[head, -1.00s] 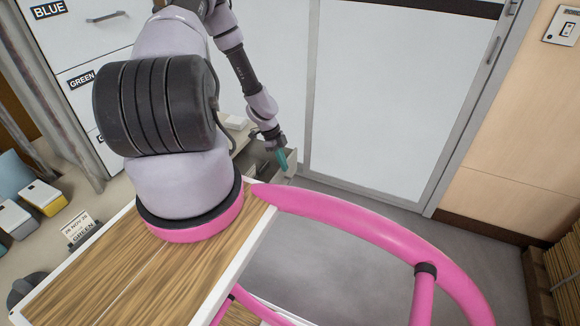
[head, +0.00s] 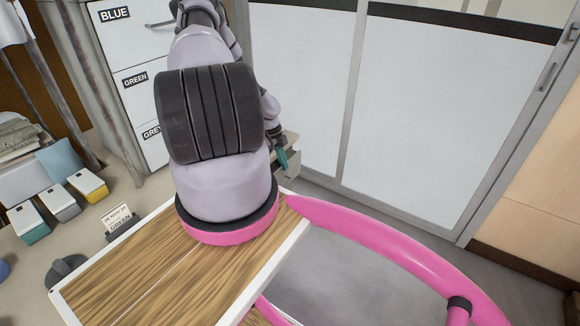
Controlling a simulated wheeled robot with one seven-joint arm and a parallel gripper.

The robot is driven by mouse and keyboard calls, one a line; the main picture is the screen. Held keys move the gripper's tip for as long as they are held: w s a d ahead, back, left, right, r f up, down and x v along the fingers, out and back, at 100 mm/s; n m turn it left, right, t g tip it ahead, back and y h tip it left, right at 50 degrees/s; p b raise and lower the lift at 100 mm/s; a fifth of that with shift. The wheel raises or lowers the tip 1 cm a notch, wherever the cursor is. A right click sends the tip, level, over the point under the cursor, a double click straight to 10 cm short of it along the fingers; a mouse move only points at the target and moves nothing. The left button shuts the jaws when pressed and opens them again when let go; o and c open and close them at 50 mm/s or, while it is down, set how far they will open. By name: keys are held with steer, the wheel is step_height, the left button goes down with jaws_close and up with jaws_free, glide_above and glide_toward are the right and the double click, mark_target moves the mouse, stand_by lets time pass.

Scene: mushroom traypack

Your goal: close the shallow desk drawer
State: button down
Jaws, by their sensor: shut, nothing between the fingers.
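A small part of the grey-beige desk drawer (head: 291,171) shows just right of my arm, beside the desk's end. Most of it is hidden behind my arm, so I cannot tell how far out it stands. My gripper (head: 283,158), with teal fingertips, is shut and empty. It points down at the drawer's visible part and overlaps it in the picture. I cannot tell whether they touch.
A cabinet labelled BLUE, GREEN and GREY (head: 135,80) stands at the back left. On the desk at left are small lidded boxes (head: 60,203) and a date sign (head: 117,217). White sliding doors (head: 420,110) stand behind. Grey floor (head: 350,245) is clear at right.

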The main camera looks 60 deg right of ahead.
mark_target(280, 180)
steer(key=shift+w, duration=0.25)
stand_by(0.3)
steer(key=shift+w+r, duration=0.1)
steer(key=shift+r, duration=0.1)
steer(key=v, duration=1)
steer(key=s+a+f+n+t+y, duration=0.1)
steer(key=s+a+f+t+y, duration=0.35)
steer(key=s+f+t, duration=0.3)
steer(key=s+a+f+t+y, duration=0.3)
steer(key=s+a+f+t, duration=0.3)
steer(key=s+t, duration=0.25)
steer(key=s+d+m+t+h, duration=0.1)
steer(key=s+d+t+h, duration=0.3)
steer(key=t+h, duration=0.3)
steer(key=shift+g+h, duration=0.25)
steer(key=shift+g, duration=0.35)
steer(key=w, duration=1.3)
steer(key=shift+w+r, duration=0.25)
steer(key=shift+r, duration=0.1)
